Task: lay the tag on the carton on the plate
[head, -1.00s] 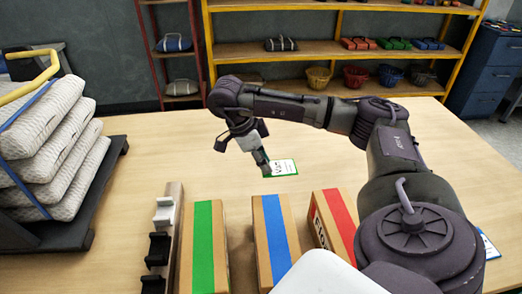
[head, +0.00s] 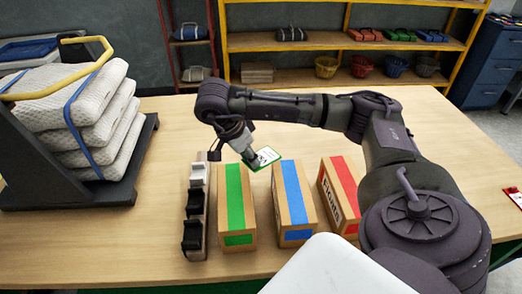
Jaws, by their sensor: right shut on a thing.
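A white tag with a green border and dark print (head: 265,158) is at the fingertips of my right gripper (head: 252,157). The gripper is shut on its left edge, and the tag is tilted just behind the cartons. Three brown cartons stand in a row: one with green tape (head: 236,207), one with blue tape (head: 295,200) and one with red tape (head: 340,192). The tag is behind the gap between the green-taped and blue-taped cartons, apart from their tops as far as I can tell. I cannot make out a plate under any carton. My left gripper is not in view.
A dark rack with black holders (head: 194,212) stands left of the cartons. White sacks (head: 90,115) are stacked on a black platform (head: 125,185) at left. Shelves (head: 340,42) stand behind. The table behind the cartons is clear.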

